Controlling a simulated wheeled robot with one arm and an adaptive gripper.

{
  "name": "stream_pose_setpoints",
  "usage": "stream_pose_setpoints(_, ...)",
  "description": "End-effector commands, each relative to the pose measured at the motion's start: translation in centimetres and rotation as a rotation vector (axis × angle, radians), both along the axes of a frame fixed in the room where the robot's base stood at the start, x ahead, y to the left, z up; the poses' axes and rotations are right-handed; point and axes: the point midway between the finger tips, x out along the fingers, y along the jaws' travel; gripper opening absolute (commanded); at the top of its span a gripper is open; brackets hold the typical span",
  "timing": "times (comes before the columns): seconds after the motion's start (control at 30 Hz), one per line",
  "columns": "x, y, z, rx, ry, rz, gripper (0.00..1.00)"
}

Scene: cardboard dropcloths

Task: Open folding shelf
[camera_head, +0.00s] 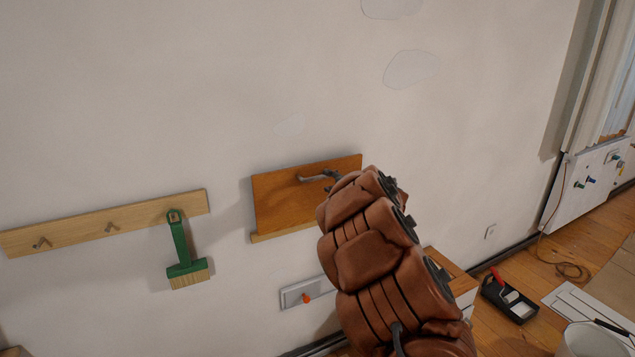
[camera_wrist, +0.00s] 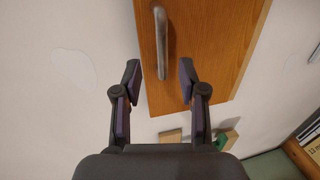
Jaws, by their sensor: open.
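The folding shelf (camera_head: 280,205) is an orange-brown wooden panel lying flat against the white wall, with a lighter wooden strip along its lower edge. A grey metal handle (camera_head: 313,178) sticks out from its upper part. In the wrist view the shelf panel (camera_wrist: 215,50) fills the upper middle, and the handle (camera_wrist: 161,40) runs down between the fingers. My gripper (camera_wrist: 160,74) is open, with one finger on each side of the handle's end and a gap on both sides. I cannot tell the depth gap.
A wooden hook rail (camera_head: 75,228) with a green brush (camera_head: 183,250) hangs left of the shelf. A socket strip (camera_head: 302,293) with an orange piece is below it. A black paint tray (camera_head: 510,298) lies on the floor at right. The wall above is clear.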

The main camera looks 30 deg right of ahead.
Motion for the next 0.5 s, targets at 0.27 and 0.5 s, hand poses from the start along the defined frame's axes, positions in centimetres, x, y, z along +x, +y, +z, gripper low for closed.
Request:
stream_pose_setpoints(0.27, 0.8, 0.2, -0.4, -0.006, -0.003, 0.027, 0.41)
stream_pose_setpoints(0.5, 2.7, 0.0, -1.0, -0.002, -0.001, 0.022, 0.41)
